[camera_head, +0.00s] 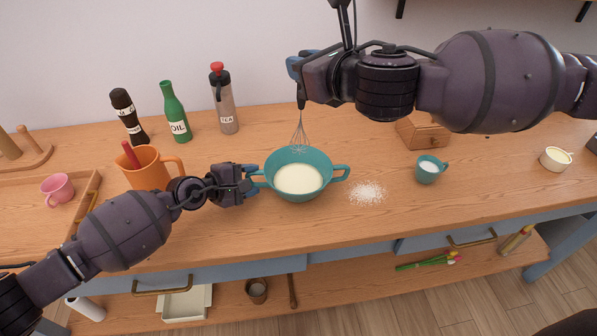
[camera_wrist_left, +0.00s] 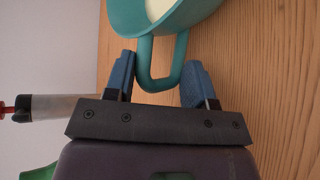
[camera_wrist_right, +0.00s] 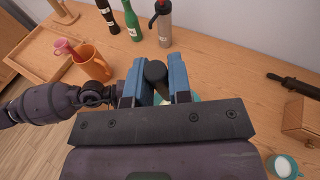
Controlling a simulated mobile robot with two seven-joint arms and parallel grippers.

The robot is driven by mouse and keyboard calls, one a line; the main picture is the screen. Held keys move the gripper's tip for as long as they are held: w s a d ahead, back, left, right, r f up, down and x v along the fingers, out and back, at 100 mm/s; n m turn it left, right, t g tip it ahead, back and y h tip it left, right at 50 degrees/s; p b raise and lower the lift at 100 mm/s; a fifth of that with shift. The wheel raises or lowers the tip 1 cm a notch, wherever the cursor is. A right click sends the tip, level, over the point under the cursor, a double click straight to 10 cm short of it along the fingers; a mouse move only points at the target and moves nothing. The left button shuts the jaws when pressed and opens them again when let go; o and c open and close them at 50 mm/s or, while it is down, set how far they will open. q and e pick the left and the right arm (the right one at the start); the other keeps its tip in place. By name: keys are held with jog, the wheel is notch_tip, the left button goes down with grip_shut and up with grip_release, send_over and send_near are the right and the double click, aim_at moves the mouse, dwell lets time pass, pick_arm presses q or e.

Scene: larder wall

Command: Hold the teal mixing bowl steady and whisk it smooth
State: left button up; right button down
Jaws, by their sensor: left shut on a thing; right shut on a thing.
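The teal mixing bowl (camera_head: 283,158) stands upright on the wooden counter with smooth-looking cream batter (camera_head: 298,180) in it. My left gripper (camera_head: 252,181) is shut on the bowl's left handle; the left wrist view shows that handle (camera_wrist_left: 146,70) between the blue fingers. My right gripper (camera_head: 298,70) is shut on the dark handle of a whisk (camera_head: 299,132), whose handle end (camera_wrist_right: 155,72) shows between the fingers in the right wrist view. The whisk hangs upright, its wires overlapping the bowl's far rim, apart from the visible batter.
White powder (camera_head: 366,192) lies spilled right of the bowl. Further right are a small teal cup (camera_head: 428,170), a wooden box (camera_head: 423,135) and a cream cup (camera_head: 555,159). An orange mug (camera_head: 143,173) stands near my left arm. A green oil bottle (camera_head: 174,112) and other bottles stand behind.

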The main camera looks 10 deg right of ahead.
pick_arm(q)
jog(key=o, duration=1.1)
jog(key=shift+f, duration=0.1)
jog(key=shift+a, duration=0.1)
jog(key=v, duration=1.2)
